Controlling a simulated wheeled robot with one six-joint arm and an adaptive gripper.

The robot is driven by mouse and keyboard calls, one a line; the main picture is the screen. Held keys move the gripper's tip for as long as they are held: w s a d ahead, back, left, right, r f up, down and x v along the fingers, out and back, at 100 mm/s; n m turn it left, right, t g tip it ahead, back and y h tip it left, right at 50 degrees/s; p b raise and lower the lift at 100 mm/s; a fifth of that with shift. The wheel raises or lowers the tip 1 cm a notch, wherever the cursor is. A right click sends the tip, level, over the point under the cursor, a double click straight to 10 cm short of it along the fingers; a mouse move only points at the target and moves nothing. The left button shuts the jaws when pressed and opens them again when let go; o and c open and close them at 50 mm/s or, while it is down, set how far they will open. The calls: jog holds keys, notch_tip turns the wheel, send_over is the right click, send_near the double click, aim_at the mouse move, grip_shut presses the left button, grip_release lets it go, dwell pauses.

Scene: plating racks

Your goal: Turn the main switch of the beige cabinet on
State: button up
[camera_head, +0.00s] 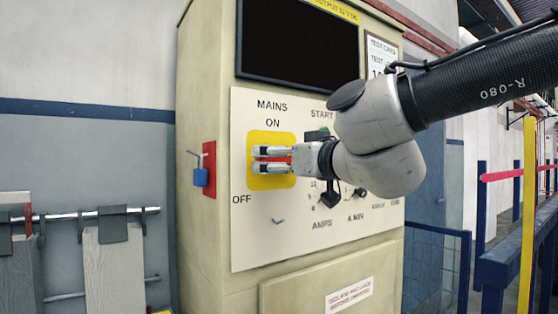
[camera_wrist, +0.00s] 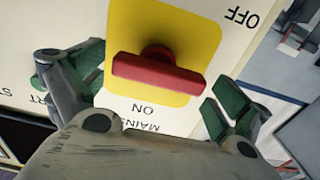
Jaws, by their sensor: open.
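The beige cabinet (camera_head: 207,120) stands in the middle of the head view. Its main switch is a red bar handle (camera_wrist: 158,75) on a yellow plate (camera_head: 258,182). In the upside-down wrist view, the handle runs crosswise, roughly in line with the ON label below it; OFF is at the upper right. My gripper (camera_head: 272,159) is in front of the yellow plate in the head view, with its fingers hiding most of the handle. In the wrist view, its green-padded fingers are apart, one near each end of the handle, with no clear contact visible.
A blue padlock on a red plate (camera_head: 209,168) is on the cabinet's left side. Black knobs (camera_head: 330,194) are on the panel below my gripper. A dark screen (camera_head: 295,42) is above. A rail with hanging grey boards (camera_head: 112,265) stands left, and blue railings (camera_head: 515,250) right.

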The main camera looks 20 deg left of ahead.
jog(key=shift+w+a, duration=0.5)
jog(key=shift+a, duration=0.05)
jog(key=c, duration=0.8)
